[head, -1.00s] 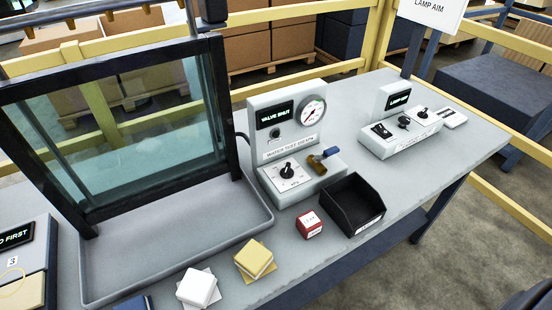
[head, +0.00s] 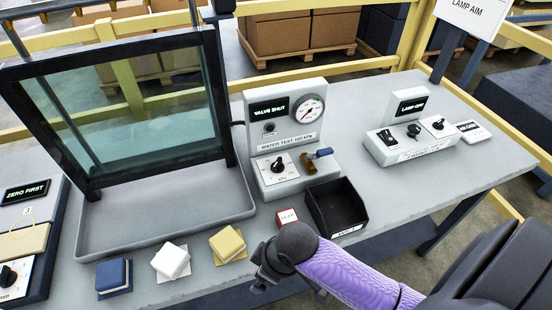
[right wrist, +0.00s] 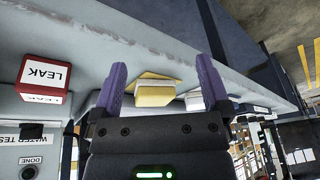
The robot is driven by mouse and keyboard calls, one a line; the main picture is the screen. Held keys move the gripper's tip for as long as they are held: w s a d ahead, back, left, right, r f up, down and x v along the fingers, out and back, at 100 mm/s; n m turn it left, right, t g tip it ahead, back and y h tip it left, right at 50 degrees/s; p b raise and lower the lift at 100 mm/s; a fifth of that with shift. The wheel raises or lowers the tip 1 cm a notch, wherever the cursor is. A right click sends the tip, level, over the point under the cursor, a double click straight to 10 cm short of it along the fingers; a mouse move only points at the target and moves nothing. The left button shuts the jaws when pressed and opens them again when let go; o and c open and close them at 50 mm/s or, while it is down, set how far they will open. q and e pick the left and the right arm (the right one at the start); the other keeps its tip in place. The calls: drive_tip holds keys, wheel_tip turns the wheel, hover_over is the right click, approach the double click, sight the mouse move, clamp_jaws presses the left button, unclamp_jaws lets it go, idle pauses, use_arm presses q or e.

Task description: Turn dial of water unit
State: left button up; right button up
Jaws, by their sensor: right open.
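The water test unit (head: 290,140) stands mid-table, a pale box with a "VALVE SHUT" display, a round gauge and a blue-handled brass valve. Its dial (head: 279,163) is a black knob on a white plate on the lower front. Part of the unit also shows upside down in the right wrist view (right wrist: 28,155). My right gripper (head: 262,284) is at the table's front edge, nearer me than the unit and apart from the dial. In the right wrist view its two purple fingers (right wrist: 160,82) are spread with nothing held. My left gripper is not in view.
A red-and-white "LEAK" block (head: 287,216) and a black bin (head: 338,207) stand in front of the unit. Yellow (head: 227,243), white (head: 170,261) and blue (head: 113,277) blocks line the front edge. A framed glass tank (head: 130,110) is left; a lamp unit (head: 410,135) is right.

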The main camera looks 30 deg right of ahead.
drive_tip(key=shift+n, duration=0.9)
drive_tip(key=w+d+r, duration=0.1)
drive_tip(key=w+d, duration=0.1)
drive_tip(key=w, duration=0.1)
drive_tip(key=w+d+r, duration=0.1)
drive_tip(key=w+d, duration=0.1)
drive_tip(key=w, duration=0.1)
drive_tip(key=w+d+r, duration=0.1)
drive_tip(key=w+d, duration=0.1)
drive_tip(key=w, duration=0.1)
drive_tip(key=shift+w, duration=0.15)
drive_tip(key=m+t, duration=0.1)
drive_tip(key=m, duration=0.1)
approach(277, 162)
drive_tip(key=b+x, duration=0.4)
drive_tip(key=x, duration=0.4)
drive_tip(key=shift+f, duration=0.4)
drive_tip(key=shift+w+f, duration=0.15)
